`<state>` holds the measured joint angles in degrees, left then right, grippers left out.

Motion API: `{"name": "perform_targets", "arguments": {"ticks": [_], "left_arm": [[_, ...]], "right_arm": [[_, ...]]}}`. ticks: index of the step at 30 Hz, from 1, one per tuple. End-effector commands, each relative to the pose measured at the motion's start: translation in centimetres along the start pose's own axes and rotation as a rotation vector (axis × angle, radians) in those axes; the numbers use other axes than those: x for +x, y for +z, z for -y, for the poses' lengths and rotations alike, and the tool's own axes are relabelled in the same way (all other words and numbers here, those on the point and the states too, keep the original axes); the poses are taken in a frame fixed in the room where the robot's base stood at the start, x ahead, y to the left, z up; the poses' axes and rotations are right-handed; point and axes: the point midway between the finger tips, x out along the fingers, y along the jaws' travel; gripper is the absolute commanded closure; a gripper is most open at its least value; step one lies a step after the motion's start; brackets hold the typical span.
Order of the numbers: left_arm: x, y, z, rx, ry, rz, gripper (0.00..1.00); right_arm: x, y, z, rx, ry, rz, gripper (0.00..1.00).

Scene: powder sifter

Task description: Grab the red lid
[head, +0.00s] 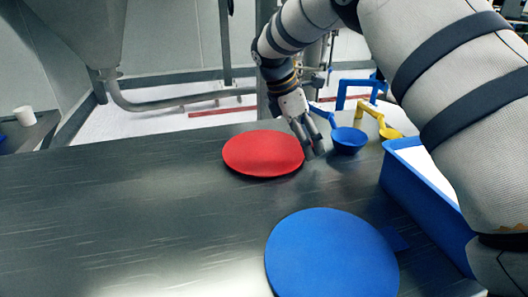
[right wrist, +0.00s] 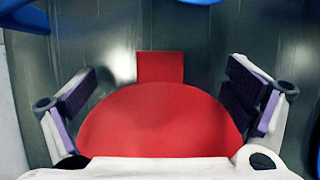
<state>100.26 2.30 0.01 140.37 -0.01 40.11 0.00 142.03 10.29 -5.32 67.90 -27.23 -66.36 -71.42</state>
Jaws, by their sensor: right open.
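The red lid (head: 262,153) is a flat round disc lying on the dark metal table in the head view. In the right wrist view the red lid (right wrist: 160,122) lies between my fingers, with a square tab (right wrist: 160,66) on its far side. My right gripper (head: 311,146) is at the lid's right edge in the head view. In the right wrist view my right gripper (right wrist: 160,105) has its two fingers spread wide, one on each side of the lid. Whether the fingers touch the lid cannot be told. My left gripper is not in view.
A blue round lid (head: 330,258) lies nearer on the table (head: 120,215). A blue scoop (head: 348,140) and a yellow scoop (head: 388,132) lie behind right of my gripper. A blue bin (head: 420,185) stands at the right. The table's left side is clear.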

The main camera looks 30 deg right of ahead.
Motion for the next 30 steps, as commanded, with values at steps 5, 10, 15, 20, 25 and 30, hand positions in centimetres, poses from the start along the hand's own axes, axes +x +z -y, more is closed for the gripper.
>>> {"name": "perform_targets", "arguments": {"ticks": [5, 10, 15, 20, 25, 30], "left_arm": [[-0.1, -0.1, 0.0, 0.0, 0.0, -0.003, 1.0], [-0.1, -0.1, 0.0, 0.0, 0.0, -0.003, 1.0], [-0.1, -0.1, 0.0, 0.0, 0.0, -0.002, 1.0], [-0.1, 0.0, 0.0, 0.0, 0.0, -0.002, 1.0], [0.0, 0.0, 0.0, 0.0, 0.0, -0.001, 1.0], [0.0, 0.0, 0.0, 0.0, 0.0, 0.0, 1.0]], "right_arm": [[-0.2, 0.1, 0.0, 0.001, 0.003, -0.001, 0.13], [-0.2, 0.1, 0.0, 0.001, 0.002, -0.001, 0.51], [-0.2, 0.1, 0.0, 0.001, 0.002, -0.001, 0.9], [-0.1, 0.0, 0.0, 0.001, 0.001, -0.001, 0.91], [-0.1, 0.0, 0.0, 0.0, 0.0, -0.001, 0.91], [-1.1, 0.4, -0.1, 0.001, 0.003, -0.001, 0.91]]}}
